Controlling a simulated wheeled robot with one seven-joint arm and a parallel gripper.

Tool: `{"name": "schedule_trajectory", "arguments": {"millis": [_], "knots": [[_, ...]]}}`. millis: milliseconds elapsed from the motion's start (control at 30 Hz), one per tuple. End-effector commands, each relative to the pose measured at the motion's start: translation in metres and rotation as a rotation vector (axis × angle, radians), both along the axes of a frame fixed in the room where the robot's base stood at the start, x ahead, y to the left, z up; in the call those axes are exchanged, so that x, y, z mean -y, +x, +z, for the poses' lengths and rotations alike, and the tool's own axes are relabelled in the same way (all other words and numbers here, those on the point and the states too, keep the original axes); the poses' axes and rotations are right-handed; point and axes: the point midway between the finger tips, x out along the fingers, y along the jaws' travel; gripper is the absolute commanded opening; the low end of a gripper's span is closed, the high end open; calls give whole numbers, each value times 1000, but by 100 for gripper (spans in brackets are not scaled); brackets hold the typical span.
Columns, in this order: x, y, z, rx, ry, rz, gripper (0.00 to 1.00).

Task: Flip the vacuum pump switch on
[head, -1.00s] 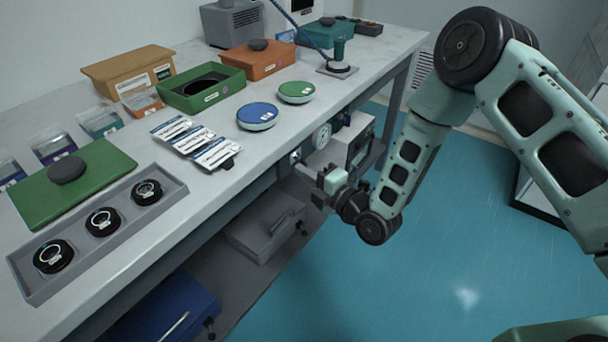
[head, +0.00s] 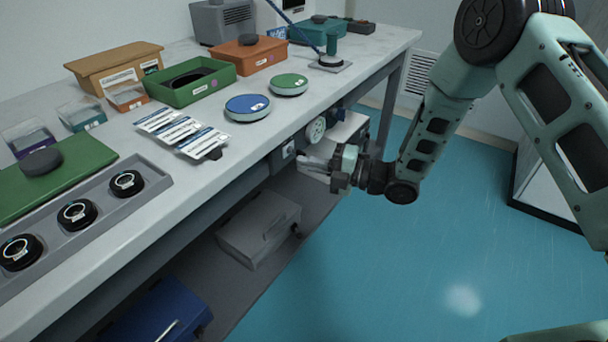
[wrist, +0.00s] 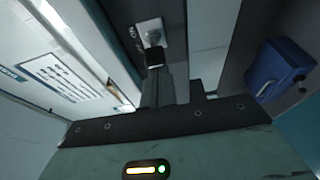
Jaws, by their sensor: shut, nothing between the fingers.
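A small pale switch plate (head: 288,149) is on the front edge of the workbench, left of a round gauge (head: 315,130). In the wrist view the switch plate (wrist: 149,31) carries a small grey toggle, whose on or off position I cannot tell. My gripper (head: 301,159) is shut and empty, in front of the bench edge just right of the plate. In the wrist view my gripper's dark fingertips (wrist: 154,57) are together just below the toggle; I cannot tell whether they touch it. The pale box-shaped unit (head: 346,130) under the bench, partly behind my gripper, may be the pump.
The bench top (head: 215,175) holds trays, boxes and two round discs. A grey case (head: 258,228) and a blue case (head: 160,312) are on the lower shelf.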

Motion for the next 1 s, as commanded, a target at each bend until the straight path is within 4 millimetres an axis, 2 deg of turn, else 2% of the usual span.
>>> {"name": "schedule_trajectory", "arguments": {"millis": [33,267,300,567,767,1000], "knots": [[3,4,-6,7,-1,42,0],[12,13,-5,6,0,255,0],[11,11,0,0,1,248,0],[14,11,0,-1,1,243,0],[43,8,0,-2,2,239,0],[100,1,0,-1,1,240,0]]}}
